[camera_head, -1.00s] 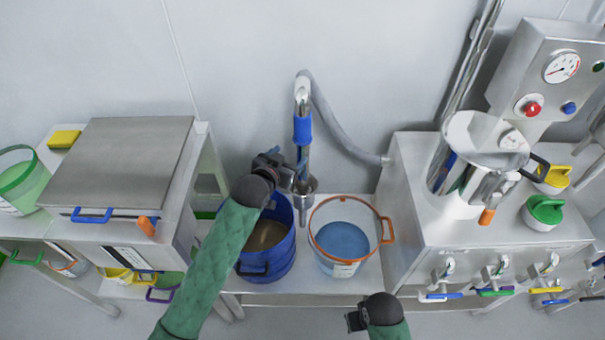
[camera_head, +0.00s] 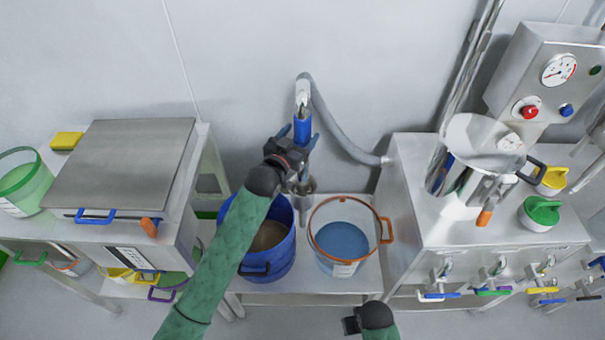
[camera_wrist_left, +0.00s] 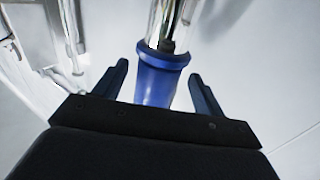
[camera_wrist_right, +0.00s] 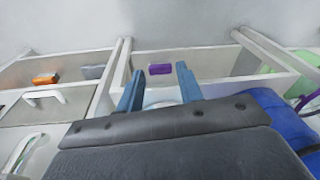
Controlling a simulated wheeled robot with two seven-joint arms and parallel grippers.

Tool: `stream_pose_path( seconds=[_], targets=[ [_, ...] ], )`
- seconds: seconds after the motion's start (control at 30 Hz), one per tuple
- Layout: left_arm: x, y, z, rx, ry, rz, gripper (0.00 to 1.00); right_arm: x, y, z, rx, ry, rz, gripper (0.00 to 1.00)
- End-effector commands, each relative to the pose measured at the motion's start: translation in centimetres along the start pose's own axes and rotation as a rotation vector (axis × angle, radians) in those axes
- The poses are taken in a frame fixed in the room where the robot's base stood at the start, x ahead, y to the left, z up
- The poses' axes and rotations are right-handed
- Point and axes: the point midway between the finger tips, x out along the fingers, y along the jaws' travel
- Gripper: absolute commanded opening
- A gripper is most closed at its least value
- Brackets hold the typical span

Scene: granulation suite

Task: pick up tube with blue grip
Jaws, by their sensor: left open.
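The metal tube with the blue grip (camera_head: 303,129) stands upright near the back wall, joined at its top to a grey hose. Its flared lower end (camera_head: 306,187) is between two buckets. My left gripper (camera_head: 300,138) is open at the lower part of the blue grip. In the left wrist view, the grip (camera_wrist_left: 157,84) lies between the two fingers (camera_wrist_left: 160,82), with a gap showing on each side. My right gripper (camera_head: 352,325) is low in the head view, far from the tube. In the right wrist view its fingers (camera_wrist_right: 160,82) are apart and empty.
A blue bucket (camera_head: 282,264) with brown contents and a clear orange-rimmed bucket (camera_head: 318,238) with blue contents stand below the tube. The grey hose (camera_head: 345,139) runs to the right-hand steel cabinet (camera_head: 410,190). A steel-lidded box (camera_head: 125,165) is at left.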

Motion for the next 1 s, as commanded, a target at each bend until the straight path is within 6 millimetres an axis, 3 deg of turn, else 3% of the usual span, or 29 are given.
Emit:
stream_pose_path(
  seconds=[0.33, 0.73, 1.0],
  targets=[
    [3.0, 0.2, -0.3, 0.0, -0.001, -0.001, 0.7, 5.2, 0.7, 1.6, 0.0, -0.007, 0.009, 0.36],
    [3.7, 0.2, -0.2, 0.001, -0.001, 0.0, 0.7, 6.4, 0.9, 2.0, 0.0, -0.005, 0.01, 0.36],
    [3.7, 0.2, -0.2, 0.001, -0.001, 0.0, 0.19, 6.4, 0.8, 2.0, 0.001, -0.005, 0.009, 0.36]
  ],
)
